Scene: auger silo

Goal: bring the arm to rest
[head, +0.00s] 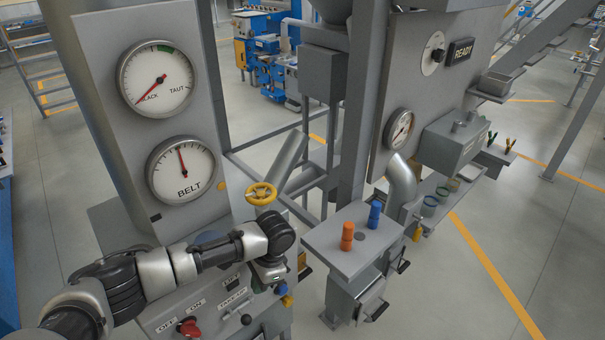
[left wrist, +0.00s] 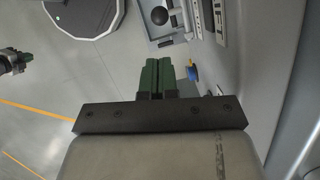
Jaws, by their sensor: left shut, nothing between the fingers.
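My left arm comes in from the left over the front control panel. My left gripper (head: 271,274) points down close to the panel's right end, and its fingertips are hard to make out there. In the left wrist view its two green fingers (left wrist: 157,76) are together with nothing between them. A black ball knob (left wrist: 159,16) and a blue knob (left wrist: 193,72) show beyond the fingers, apart from them. A dark part with green tips (left wrist: 16,60) at the left edge of the left wrist view looks like my right gripper, too small to read.
The panel carries a red button (head: 188,328) and a black knob (head: 246,319). A yellow handwheel (head: 261,194) stands just behind my left wrist. The belt gauge (head: 181,170) is above the arm. An orange peg (head: 347,236) and a blue peg (head: 374,214) stand on a shelf to the right.

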